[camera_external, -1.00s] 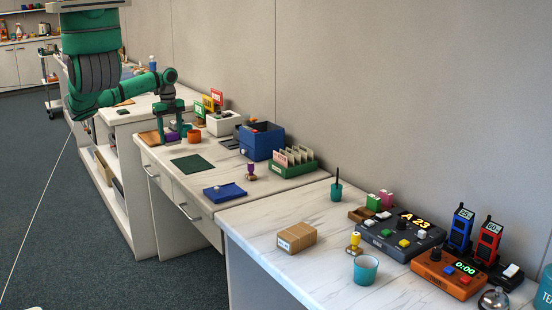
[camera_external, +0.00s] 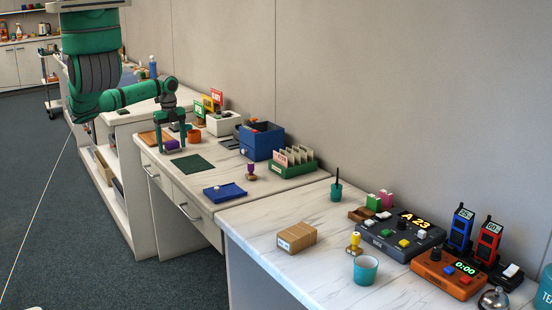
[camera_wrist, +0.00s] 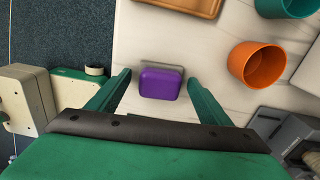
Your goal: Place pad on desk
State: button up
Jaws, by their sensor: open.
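The pad is a small purple rounded block (camera_wrist: 160,83) lying on the pale marbled desk (camera_wrist: 140,45). In the wrist view it sits between my gripper's (camera_wrist: 158,78) spread green fingers, with a gap on both sides. In the external view my gripper (camera_external: 173,149) points down at the desk's far left part, with the purple pad (camera_external: 172,144) between its fingers. The gripper is open and holds nothing.
An orange cup (camera_wrist: 257,65) stands right of the gripper, with a teal cup (camera_wrist: 287,4) beyond. A wooden tray (camera_wrist: 182,5) lies ahead. A dark green mat (camera_external: 193,163) and blue tray (camera_external: 224,193) lie nearer the external camera. The desk edge is close on the left.

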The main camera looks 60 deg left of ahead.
aim_at(172, 141)
jog(key=shift+r, duration=0.1)
notch_tip(172, 141, up, 12)
dwell(0.5)
dwell(0.5)
